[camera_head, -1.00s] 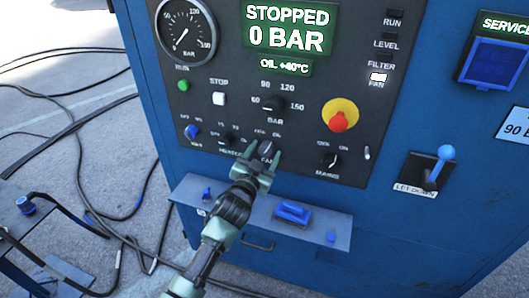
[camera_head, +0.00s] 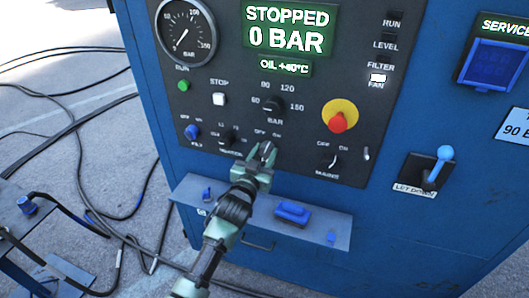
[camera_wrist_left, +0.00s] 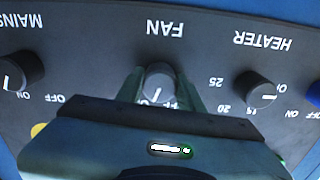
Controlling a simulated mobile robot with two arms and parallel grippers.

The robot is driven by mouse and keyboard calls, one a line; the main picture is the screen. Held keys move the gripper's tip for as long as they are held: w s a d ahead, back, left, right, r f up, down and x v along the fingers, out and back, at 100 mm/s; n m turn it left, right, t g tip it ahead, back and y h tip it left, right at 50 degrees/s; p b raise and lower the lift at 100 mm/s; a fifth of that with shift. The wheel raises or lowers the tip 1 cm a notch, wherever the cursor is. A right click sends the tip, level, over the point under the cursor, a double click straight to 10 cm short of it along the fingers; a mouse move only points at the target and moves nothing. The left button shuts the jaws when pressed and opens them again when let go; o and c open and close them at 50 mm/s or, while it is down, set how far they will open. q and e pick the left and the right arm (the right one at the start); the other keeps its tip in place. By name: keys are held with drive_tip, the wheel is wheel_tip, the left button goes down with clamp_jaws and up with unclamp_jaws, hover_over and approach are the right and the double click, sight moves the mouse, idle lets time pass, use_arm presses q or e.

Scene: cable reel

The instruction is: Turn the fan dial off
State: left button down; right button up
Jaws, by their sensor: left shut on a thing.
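The fan dial (camera_wrist_left: 160,76) is a dark round knob on the black control panel, under the upside-down FAN label in the left wrist view. My left gripper (camera_head: 264,154) is at the panel, with its fingers closed on the two sides of the dial. The same gripper shows in the left wrist view (camera_wrist_left: 158,92). In the head view the fingers largely hide the dial. The dial's pointer and the lettering beside it are partly covered, so its setting cannot be read clearly. My right gripper is not in view.
The mains dial (camera_wrist_left: 20,70) and heater dial (camera_wrist_left: 254,88) flank the fan dial. Above are the BAR dial (camera_head: 273,105) and a red emergency button (camera_head: 338,122). A shelf (camera_head: 330,222) with a blue object (camera_head: 292,212) juts out below. Cables lie on the floor at left.

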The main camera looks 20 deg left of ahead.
use_arm(q)
drive_tip(key=n+p, duration=0.1)
drive_tip(key=n, duration=0.4)
drive_tip(key=n+p, duration=0.1)
drive_tip(key=n, duration=0.3)
drive_tip(key=shift+d+n, duration=0.1)
drive_tip(key=shift+n, duration=0.2)
idle(0.5)
drive_tip(key=c, duration=0.9)
unclamp_jaws()
drive_tip(key=shift+s, duration=0.1)
drive_tip(key=s+b, duration=0.1)
drive_tip(key=s, duration=0.6)
drive_tip(key=shift+s, duration=0.35)
